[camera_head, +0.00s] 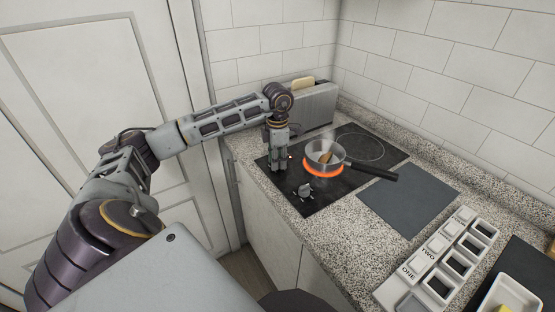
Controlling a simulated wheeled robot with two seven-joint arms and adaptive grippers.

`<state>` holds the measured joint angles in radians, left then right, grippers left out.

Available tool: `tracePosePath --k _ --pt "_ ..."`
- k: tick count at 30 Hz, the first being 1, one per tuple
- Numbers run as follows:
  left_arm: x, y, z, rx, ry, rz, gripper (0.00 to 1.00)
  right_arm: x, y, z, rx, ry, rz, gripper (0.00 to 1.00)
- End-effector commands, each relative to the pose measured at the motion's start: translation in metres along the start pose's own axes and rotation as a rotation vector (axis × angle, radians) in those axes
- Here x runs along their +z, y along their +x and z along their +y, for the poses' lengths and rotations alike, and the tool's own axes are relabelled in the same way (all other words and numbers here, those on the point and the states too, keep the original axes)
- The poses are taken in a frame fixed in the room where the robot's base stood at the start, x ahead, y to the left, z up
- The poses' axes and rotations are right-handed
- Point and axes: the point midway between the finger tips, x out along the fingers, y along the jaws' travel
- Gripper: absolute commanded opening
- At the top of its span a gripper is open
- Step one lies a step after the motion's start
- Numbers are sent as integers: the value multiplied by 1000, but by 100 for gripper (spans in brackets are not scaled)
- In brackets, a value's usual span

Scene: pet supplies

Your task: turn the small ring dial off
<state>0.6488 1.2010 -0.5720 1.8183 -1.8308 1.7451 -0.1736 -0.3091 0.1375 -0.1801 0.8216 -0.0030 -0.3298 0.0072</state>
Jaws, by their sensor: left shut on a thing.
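A black cooktop (325,200) is set in the speckled counter. Its front ring (318,175) glows orange under a small steel pan (325,150) with a dark handle. A larger ring (360,147) at the back is dark. One round dial (304,191) stands clear at the cooktop's front left edge. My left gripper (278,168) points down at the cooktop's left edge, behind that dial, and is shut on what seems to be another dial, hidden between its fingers. I cannot read the dial's setting. My right gripper is out of view.
A toaster (312,105) with bread stands behind my left gripper. The pan's handle reaches right over the counter. A dark grey mat (405,198) lies right of the cooktop. A white compartment tray (440,262) and a white dish (510,297) are front right.

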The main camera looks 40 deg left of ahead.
Motion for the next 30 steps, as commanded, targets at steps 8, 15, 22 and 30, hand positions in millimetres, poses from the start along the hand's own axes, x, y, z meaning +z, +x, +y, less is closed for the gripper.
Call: tracePosePath --k 8,15,22,30 --pt "0 -1 0 0 -178 0 6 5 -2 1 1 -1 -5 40" --pt "0 -1 0 0 -369 -1 6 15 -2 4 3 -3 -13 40" --pt "0 -1 0 0 -554 -1 6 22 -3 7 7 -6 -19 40" --pt "0 -1 0 0 -771 0 6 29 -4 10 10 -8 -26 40"
